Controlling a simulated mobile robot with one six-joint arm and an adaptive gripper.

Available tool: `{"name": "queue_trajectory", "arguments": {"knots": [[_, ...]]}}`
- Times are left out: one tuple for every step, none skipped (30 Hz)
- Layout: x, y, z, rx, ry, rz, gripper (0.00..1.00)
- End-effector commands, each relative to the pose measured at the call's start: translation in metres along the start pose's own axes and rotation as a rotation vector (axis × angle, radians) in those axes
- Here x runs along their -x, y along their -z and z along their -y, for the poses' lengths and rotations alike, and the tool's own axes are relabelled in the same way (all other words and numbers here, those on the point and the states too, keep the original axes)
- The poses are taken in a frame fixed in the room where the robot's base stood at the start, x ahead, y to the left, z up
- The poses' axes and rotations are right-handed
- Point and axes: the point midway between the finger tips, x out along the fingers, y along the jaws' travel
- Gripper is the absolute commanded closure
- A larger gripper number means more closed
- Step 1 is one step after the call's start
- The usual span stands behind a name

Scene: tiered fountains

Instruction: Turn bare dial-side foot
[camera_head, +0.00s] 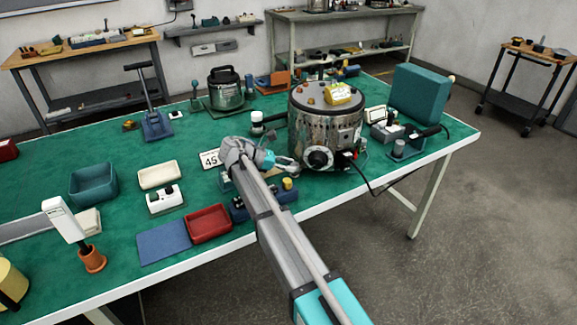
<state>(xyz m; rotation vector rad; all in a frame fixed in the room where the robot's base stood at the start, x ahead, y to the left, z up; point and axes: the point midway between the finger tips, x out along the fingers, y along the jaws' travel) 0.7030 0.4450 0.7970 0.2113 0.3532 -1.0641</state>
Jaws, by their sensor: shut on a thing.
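The steel drum (325,125) stands upright at the right part of the green table, with a dark lid and a yellow block on top. Its round black-and-white dial (319,158) faces the front, low on the wall. My gripper (293,166) is at the drum's lower left edge, just left of the dial, at table height. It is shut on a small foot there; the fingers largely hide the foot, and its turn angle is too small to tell.
A blue block with a yellow knob (287,184) lies close below my gripper. A "45" card (210,159) is left of my wrist. A black cord (372,187) runs from the drum over the front edge. A teal case (418,95) stands behind right.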

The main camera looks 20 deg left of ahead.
Motion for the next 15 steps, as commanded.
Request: {"name": "queue_trajectory", "arguments": {"knots": [[0.0005, 0.0003, -0.0035, -0.01, 0.023, 0.0, 1.0], [0.0004, 0.0003, -0.0034, -0.015, 0.037, 0.0, 1.0], [0.0004, 0.0004, -0.0034, -0.021, 0.051, -0.001, 1.0], [0.0004, 0.0004, -0.0034, -0.025, 0.062, -0.001, 1.0], [0.0004, 0.0004, -0.0032, -0.029, 0.071, -0.001, 1.0], [0.0003, 0.0004, -0.0031, -0.033, 0.081, -0.001, 1.0], [0.0003, 0.0004, -0.0031, -0.036, 0.086, -0.001, 1.0], [0.0003, 0.0004, -0.003, -0.038, 0.091, -0.001, 1.0], [0.0002, 0.0004, -0.0027, -0.04, 0.097, -0.001, 1.0], [0.0002, 0.0004, -0.0026, -0.041, 0.1, -0.001, 1.0], [0.0002, 0.0004, -0.0024, -0.042, 0.102, -0.001, 1.0], [0.0002, 0.0004, -0.0022, -0.043, 0.103, -0.001, 1.0], [0.0001, 0.0004, -0.0021, -0.043, 0.104, -0.001, 1.0], [0.0001, 0.0004, -0.0021, -0.043, 0.104, -0.001, 1.0], [0.0001, 0.0004, -0.002, -0.043, 0.104, -0.002, 1.0]]}}
